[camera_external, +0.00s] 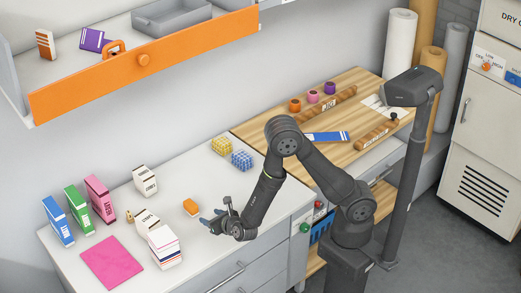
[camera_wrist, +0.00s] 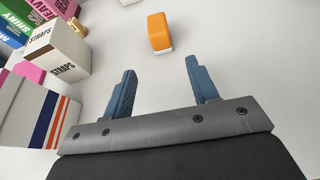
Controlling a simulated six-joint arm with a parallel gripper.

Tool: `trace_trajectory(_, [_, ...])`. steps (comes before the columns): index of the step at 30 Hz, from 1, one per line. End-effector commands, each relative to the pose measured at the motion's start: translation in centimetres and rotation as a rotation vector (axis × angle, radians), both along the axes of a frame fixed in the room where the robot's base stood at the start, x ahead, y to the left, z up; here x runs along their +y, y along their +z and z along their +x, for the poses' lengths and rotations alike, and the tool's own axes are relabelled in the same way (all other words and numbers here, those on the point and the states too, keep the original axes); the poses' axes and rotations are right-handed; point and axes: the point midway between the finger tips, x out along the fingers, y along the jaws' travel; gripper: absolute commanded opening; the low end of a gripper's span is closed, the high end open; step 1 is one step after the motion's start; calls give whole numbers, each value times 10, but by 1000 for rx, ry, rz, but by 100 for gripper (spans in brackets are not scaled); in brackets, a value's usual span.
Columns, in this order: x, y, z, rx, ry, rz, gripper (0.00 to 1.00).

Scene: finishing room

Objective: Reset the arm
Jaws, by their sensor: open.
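My gripper (camera_external: 214,222) is at the end of the bent arm, over the front part of the white countertop (camera_external: 205,185). In the wrist view its two blue fingers (camera_wrist: 163,88) stand well apart with nothing between them, so it is open and empty. An orange block with a pale side (camera_external: 190,207) lies on the countertop just beyond the fingertips. It also shows in the wrist view (camera_wrist: 159,33), ahead of the fingers and apart from them.
Left of my gripper stand a striped box (camera_external: 164,246), white straps boxes (camera_external: 145,180), and blue, green and pink boxes (camera_external: 100,198). A pink sheet (camera_external: 112,262) lies in front. Yellow and blue blocks (camera_external: 242,160) sit behind. An open orange-fronted drawer (camera_external: 145,62) hangs above.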

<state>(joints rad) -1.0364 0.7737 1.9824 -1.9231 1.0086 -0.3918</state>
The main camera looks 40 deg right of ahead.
Motion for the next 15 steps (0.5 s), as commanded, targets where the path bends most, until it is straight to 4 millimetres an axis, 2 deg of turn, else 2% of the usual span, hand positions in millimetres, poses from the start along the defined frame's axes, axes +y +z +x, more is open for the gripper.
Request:
trace_trajectory(1, [-1,-5,11,0,-5,-1,54])
trace_trajectory(15, [-1,-40,95,1,-4,-1,54])
